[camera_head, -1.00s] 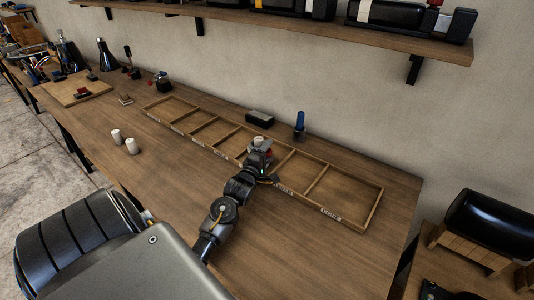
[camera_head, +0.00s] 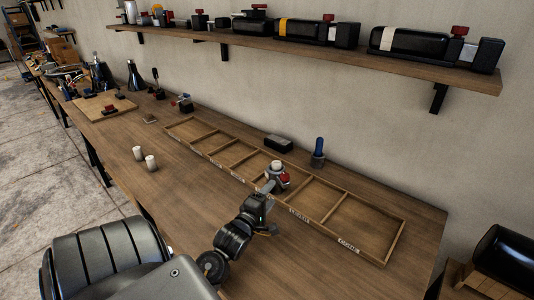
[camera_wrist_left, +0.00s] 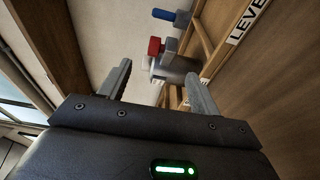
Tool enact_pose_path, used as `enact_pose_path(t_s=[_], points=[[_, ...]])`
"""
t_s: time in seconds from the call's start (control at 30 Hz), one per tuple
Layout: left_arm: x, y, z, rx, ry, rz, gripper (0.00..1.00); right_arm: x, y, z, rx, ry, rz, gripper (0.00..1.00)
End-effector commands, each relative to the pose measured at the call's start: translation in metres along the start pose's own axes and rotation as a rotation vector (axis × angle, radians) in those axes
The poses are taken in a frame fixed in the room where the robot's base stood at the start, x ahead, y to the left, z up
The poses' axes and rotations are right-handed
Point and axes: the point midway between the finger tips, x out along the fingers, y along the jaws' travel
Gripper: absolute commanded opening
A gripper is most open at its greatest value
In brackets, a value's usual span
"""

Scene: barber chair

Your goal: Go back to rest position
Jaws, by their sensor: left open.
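My left gripper (camera_head: 268,207) is over the front edge of the long wooden compartment tray (camera_head: 375,259). It is open and its two fingers (camera_wrist_left: 160,85) are apart in the left wrist view. A small metal and white object with a red knob (camera_head: 278,177) stands in a middle compartment of the tray, just beyond the fingers. It also shows in the left wrist view (camera_wrist_left: 170,66), with a gap between it and the fingertips. My right gripper is not in view.
A blue-handled item (camera_head: 318,153) and a dark block (camera_head: 278,144) stand behind the tray. Two white cylinders (camera_head: 145,158) stand on the table at left. A wall shelf (camera_head: 330,65) carries several black devices. The table's right front is clear.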

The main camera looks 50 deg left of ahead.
Motion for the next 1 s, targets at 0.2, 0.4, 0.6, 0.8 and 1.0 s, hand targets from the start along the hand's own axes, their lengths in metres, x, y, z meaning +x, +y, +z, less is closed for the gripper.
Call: enact_pose_path(t_s=[0.2, 0.4, 0.6, 0.8, 1.0], points=[[-0.013, 0.000, 0.000, 0.000, 0.000, 0.000, 0.63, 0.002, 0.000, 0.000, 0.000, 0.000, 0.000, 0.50], [-0.013, 0.001, 0.000, 0.000, 0.000, 0.000, 0.63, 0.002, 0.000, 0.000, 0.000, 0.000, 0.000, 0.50], [-0.013, 0.001, 0.000, 0.000, 0.000, 0.000, 0.63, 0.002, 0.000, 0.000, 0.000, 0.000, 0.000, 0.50], [-0.013, 0.003, 0.000, 0.000, 0.000, 0.001, 0.63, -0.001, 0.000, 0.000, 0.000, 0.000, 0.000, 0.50], [-0.013, 0.035, 0.000, 0.000, 0.000, 0.001, 0.63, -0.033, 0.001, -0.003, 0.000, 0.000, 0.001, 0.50]])
